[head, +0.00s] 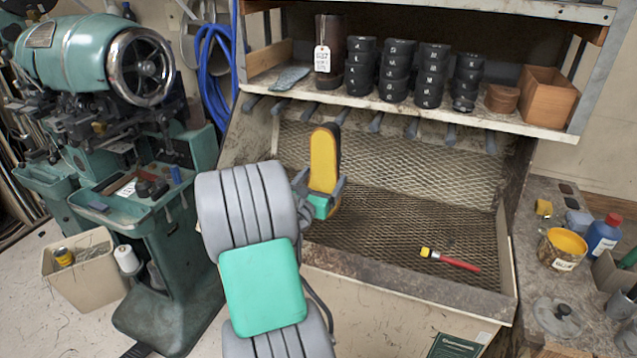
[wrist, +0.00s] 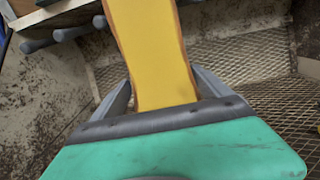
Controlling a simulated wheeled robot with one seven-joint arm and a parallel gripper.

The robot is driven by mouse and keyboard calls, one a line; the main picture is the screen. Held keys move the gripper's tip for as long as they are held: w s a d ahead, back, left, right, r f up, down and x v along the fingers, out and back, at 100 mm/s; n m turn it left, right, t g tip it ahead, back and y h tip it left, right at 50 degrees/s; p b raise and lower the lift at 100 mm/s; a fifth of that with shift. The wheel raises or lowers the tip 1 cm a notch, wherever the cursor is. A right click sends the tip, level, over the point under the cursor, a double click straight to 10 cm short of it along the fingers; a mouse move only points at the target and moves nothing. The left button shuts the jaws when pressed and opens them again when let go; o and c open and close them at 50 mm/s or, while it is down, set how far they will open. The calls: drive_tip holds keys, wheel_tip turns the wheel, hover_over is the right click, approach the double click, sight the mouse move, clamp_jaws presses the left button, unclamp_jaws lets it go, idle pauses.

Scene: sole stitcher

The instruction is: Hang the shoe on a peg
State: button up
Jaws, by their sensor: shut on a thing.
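The shoe (head: 323,162) is held upright in front of the mesh bench, its yellow sole facing me. My gripper (head: 325,190) is shut on its lower part. In the wrist view the yellow sole (wrist: 150,45) rises between the two fingers, and its upper end is cut off by the frame. A row of grey pegs (head: 375,121) sticks out below the shelf. The shoe's top is close to one peg (head: 342,115) in the head view; I cannot tell whether they touch. Some pegs (wrist: 72,34) also show at the upper left of the wrist view.
The shelf (head: 540,124) above the pegs carries stacked black rolls (head: 396,70), a tagged brown boot shaft (head: 329,45) and a wooden box (head: 548,95). A red-handled brush (head: 450,260) lies on the mesh. A green stitching machine (head: 95,60) stands left.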

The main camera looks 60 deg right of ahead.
drive_tip(key=shift+w+d+r, duration=0.1)
drive_tip(key=shift+w+d, duration=0.1)
drive_tip(key=shift+d, duration=0.9)
drive_tip(key=shift+d+r+p, duration=0.15)
drive_tip(key=shift+d+p, duration=0.2)
drive_tip(key=shift+p, duration=0.2)
drive_tip(key=shift+w+d+p, duration=0.25)
drive_tip(key=shift+d+p, duration=0.6)
drive_tip(key=shift+d, duration=0.45)
drive_tip(key=shift+w+d+p, duration=0.1)
drive_tip(key=shift+d+p, duration=0.35)
drive_tip(key=shift+d, duration=0.15)
drive_tip(key=c, duration=0.3)
drive_tip(key=shift+w+d+f+p, duration=0.15)
drive_tip(key=shift+d+p, duration=0.15)
drive_tip(key=shift+d, duration=0.25)
drive_tip(key=shift+d+f+p, duration=0.1)
drive_tip(key=shift+d+p, duration=0.15)
drive_tip(key=shift+d, duration=0.3)
drive_tip(key=shift+f, duration=0.1)
drive_tip(key=o, duration=1.8)
drive_tip(key=shift+d, duration=0.1)
